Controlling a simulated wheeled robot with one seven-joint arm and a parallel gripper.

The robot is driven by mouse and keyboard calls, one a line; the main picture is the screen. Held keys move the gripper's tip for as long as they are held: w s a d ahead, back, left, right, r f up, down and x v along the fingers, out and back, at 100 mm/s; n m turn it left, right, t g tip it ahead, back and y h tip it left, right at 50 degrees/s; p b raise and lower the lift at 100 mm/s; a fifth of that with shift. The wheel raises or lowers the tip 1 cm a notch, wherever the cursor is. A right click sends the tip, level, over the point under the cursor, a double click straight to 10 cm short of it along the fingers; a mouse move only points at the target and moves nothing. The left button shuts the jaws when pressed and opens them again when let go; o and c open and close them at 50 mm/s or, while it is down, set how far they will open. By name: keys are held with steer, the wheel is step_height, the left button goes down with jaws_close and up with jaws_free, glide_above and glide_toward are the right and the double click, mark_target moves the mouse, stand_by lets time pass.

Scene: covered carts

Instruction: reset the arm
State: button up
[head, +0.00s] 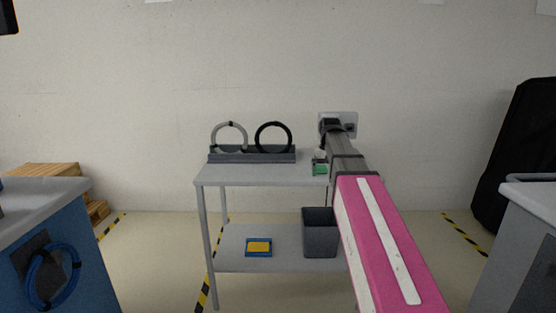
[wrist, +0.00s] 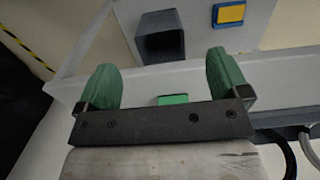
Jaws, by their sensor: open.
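My arm reaches forward over the right end of the grey cart (head: 240,173), its pink link in the foreground. My gripper (wrist: 160,62) is open in the wrist view, its two dark green fingers wide apart with nothing held between them. A small light green block (wrist: 172,99) shows beyond the gripper's palm bar, which partly covers it. In the head view the green block (head: 320,170) appears on the cart top near its right end, close to my arm. The gripper's fingers are small and hard to make out there.
A dark rack (head: 252,156) on the cart top holds a grey ring (head: 229,137) and a black ring (head: 273,137). The lower shelf carries a dark bin (head: 319,232) and a blue-and-yellow tray (head: 258,247). A blue cart (head: 60,245) stands left, a grey one (head: 525,240) right.

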steer(key=s+f, duration=0.6)
steer(key=f, duration=0.4)
steer(key=s+f, duration=0.7)
steer(key=f, duration=0.4)
steer(key=s+f, duration=0.6)
steer(key=f, duration=0.5)
steer(key=shift+s+f, duration=0.2)
steer(key=shift+s, duration=0.1)
